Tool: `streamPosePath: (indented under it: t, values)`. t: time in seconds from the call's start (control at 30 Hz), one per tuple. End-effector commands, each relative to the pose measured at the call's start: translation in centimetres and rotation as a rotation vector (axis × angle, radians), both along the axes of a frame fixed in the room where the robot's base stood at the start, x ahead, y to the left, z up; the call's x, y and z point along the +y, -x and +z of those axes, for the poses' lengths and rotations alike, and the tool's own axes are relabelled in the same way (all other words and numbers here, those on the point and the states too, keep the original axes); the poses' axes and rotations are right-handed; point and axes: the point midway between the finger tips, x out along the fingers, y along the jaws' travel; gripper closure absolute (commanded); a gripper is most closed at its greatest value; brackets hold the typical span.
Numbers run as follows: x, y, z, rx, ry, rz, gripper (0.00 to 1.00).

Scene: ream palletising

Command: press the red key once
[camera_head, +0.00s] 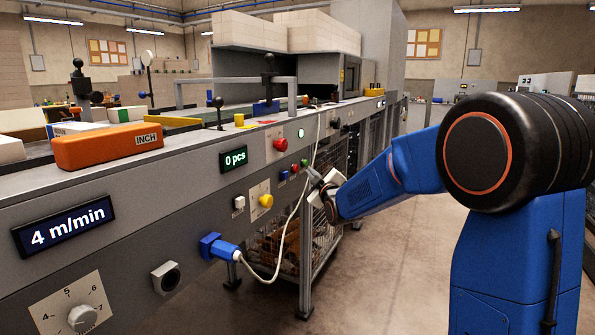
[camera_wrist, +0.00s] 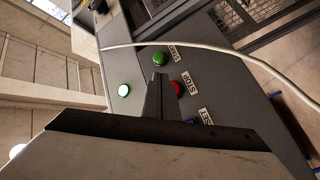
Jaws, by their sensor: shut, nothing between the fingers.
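The red key (camera_wrist: 177,88) shows in the wrist view beside the word STOP, partly hidden behind my fingers. In the head view the small red key (camera_head: 294,168) sits on the grey machine front between a blue key (camera_head: 283,176) and a green key (camera_head: 304,162). My gripper (camera_wrist: 161,78) is shut and empty, its tips pointing at the panel between the red key and the green key (camera_wrist: 160,58). In the head view my gripper (camera_head: 318,183) is just right of the keys. I cannot tell whether the tips touch the panel.
A larger red knob (camera_head: 280,144) sits above the keys. A lit lamp (camera_wrist: 123,90) is left of them in the wrist view. A white cable (camera_head: 290,222) hangs past the keys from a blue plug (camera_head: 218,247). The display (camera_head: 234,159) reads 0 pcs.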

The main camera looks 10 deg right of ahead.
Motion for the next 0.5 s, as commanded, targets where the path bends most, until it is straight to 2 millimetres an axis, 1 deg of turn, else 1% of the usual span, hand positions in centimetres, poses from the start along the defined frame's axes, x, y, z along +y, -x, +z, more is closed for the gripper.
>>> streamPosePath:
  t: [0.03,0.2,0.5]
  values:
    - [0.47,-0.28,-0.01,-0.001,0.0,0.002,1.0]
    - [1.15,-0.82,-0.04,0.001,-0.001,0.001,1.0]
    - [1.35,-0.96,-0.03,0.001,0.0,0.001,1.0]
